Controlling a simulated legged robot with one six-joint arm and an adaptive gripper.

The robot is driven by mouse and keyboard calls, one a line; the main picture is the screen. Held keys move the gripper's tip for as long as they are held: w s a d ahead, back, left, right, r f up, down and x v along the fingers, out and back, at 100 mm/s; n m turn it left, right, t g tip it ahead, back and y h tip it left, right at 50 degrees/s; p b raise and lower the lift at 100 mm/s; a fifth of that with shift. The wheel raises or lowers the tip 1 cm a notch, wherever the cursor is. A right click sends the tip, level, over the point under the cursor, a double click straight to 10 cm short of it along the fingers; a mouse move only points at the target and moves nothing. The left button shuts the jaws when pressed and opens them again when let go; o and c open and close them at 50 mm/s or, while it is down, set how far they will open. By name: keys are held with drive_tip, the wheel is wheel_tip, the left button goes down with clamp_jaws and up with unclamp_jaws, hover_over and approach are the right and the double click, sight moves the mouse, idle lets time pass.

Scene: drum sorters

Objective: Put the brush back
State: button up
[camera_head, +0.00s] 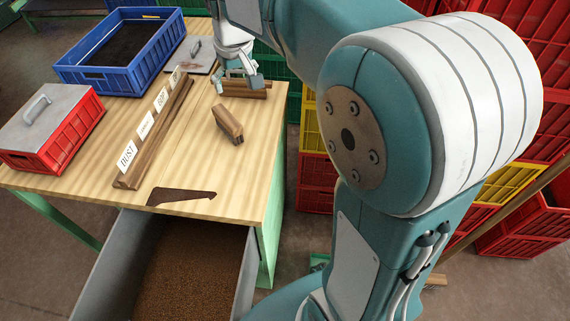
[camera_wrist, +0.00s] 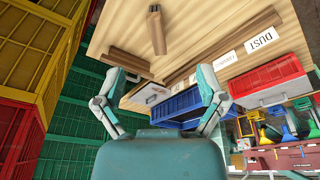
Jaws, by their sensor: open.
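A small wooden block (camera_head: 228,124), which looks like the brush, lies on the wooden table, right of the label rack. It also shows at the top of the wrist view (camera_wrist: 157,32), with a dark end. A longer wooden bar (camera_head: 247,89) lies near the table's far right edge; it shows in the wrist view (camera_wrist: 127,59) too. I cannot tell whether it is the brush's rest. My gripper (camera_head: 238,80) is over this bar, apart from the small block. In the wrist view my gripper (camera_wrist: 160,76) has its fingers wide apart, with nothing between them.
A label rack (camera_head: 152,132) with several white cards runs along the table. A blue crate (camera_head: 122,50) and a lidded red crate (camera_head: 48,124) stand left. Stacked crates (camera_head: 318,171) stand right of the table.

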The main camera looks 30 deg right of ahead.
drive_tip(key=s+f+m+t, duration=0.1)
drive_tip(key=s+f+t, duration=0.1)
drive_tip(key=s, duration=2.1)
drive_tip(key=shift+t, duration=0.4)
drive_tip(key=shift+s+f, duration=0.1)
